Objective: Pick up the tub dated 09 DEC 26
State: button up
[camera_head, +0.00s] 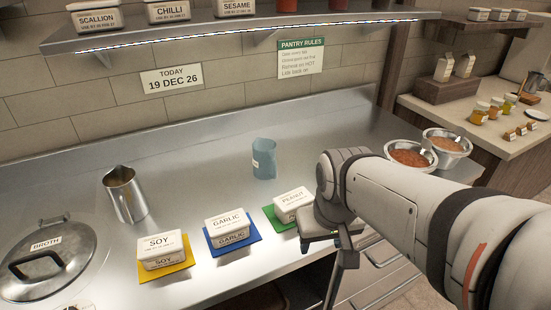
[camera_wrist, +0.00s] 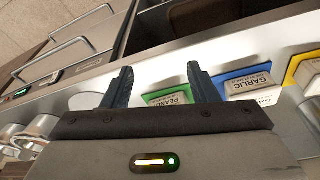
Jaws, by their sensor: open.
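Three white lidded tubs stand in a row on the steel counter: soy (camera_head: 162,248) on a yellow mat, garlic (camera_head: 226,226) on a blue mat, and peanut (camera_head: 293,204) on a green mat. Their small date lines are too small to read surely. In the wrist view, peanut (camera_wrist: 176,99), garlic (camera_wrist: 245,84) and part of soy (camera_wrist: 312,78) show to the right. My gripper (camera_wrist: 158,76) is open and empty, its fingers apart over the counter's front edge. In the head view my arm covers the counter right of peanut.
A lidded broth pot (camera_head: 48,258), a steel jug (camera_head: 124,194) and a blue measuring jug (camera_head: 264,158) stand on the counter. Two metal bowls (camera_head: 411,158) of sauce are behind my arm. A shelf (camera_head: 240,30) holds scallion, chilli and sesame tubs. A sign (camera_head: 171,80) reads today 19 DEC 26.

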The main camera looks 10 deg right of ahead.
aim_at(294, 197)
jog(key=o, duration=0.6)
jog(key=w+a+r+n+g+p, duration=0.1)
jog(key=w+r+n+p, duration=0.1)
jog(key=w, duration=0.9)
jog(key=shift+w+a+p, duration=0.2)
jog(key=shift+a+p, duration=0.1)
jog(key=shift+p, duration=0.6)
jog(key=o, duration=0.4)
jog(key=w+f, duration=0.1)
jog(key=w, duration=0.1)
jog(key=w+f+n+g+p, duration=0.1)
jog(key=w, duration=0.2)
jog(key=w+f+n+p, duration=0.1)
jog(key=w, duration=0.2)
jog(key=shift+w, duration=0.2)
jog(key=shift+d+f+p, duration=0.15)
jog(key=shift+f+p, duration=0.65)
jog(key=shift+f, duration=3.15)
